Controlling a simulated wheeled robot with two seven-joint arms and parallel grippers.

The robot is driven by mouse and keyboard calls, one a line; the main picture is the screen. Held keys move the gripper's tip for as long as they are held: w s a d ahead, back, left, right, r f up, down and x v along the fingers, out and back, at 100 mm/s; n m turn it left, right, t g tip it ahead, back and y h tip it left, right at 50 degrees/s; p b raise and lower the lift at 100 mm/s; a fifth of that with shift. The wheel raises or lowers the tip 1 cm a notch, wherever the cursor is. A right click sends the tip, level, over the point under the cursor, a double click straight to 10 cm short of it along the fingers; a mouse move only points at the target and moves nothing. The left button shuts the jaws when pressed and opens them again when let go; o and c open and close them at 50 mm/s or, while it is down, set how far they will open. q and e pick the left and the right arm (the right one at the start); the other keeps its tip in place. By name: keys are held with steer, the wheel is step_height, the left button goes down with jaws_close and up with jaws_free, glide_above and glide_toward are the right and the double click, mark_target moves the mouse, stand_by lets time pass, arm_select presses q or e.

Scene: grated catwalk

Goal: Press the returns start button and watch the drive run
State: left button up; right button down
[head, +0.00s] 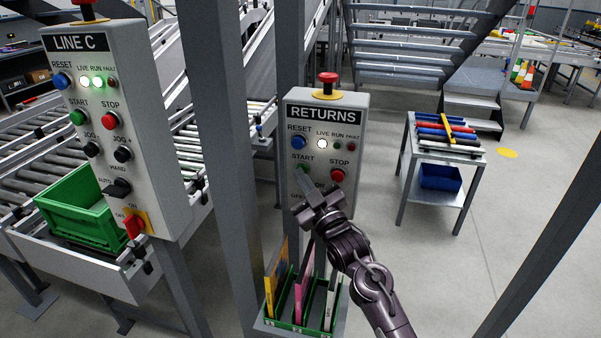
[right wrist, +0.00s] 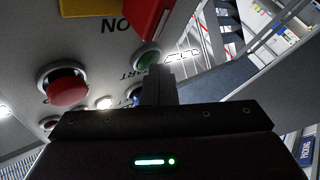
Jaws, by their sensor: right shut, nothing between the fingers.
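The grey RETURNS panel (head: 327,115) stands on a post in the middle of the head view. Its LIVE lamp (head: 322,144) glows white; the RUN and FAULT lamps beside it look dark. My right gripper (head: 304,180) is shut and empty, its tips at the START button under the START label. The red STOP button (head: 338,175) is to the right. My left gripper is out of view.
The RETURNS panel also has a blue RESET button (head: 299,142) and a red emergency stop (head: 327,83) on top. The LINE C panel (head: 120,130) stands left, beyond a grey post (head: 225,130). A folder rack (head: 300,325) sits below; a small table (head: 445,155) is right.

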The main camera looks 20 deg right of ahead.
steer(key=shift+s+a, duration=0.1)
steer(key=shift+s, duration=0.05)
steer(key=shift+s+a+p, duration=0.4)
steer(key=shift+s+a, duration=0.15)
steer(key=shift+s, duration=0.35)
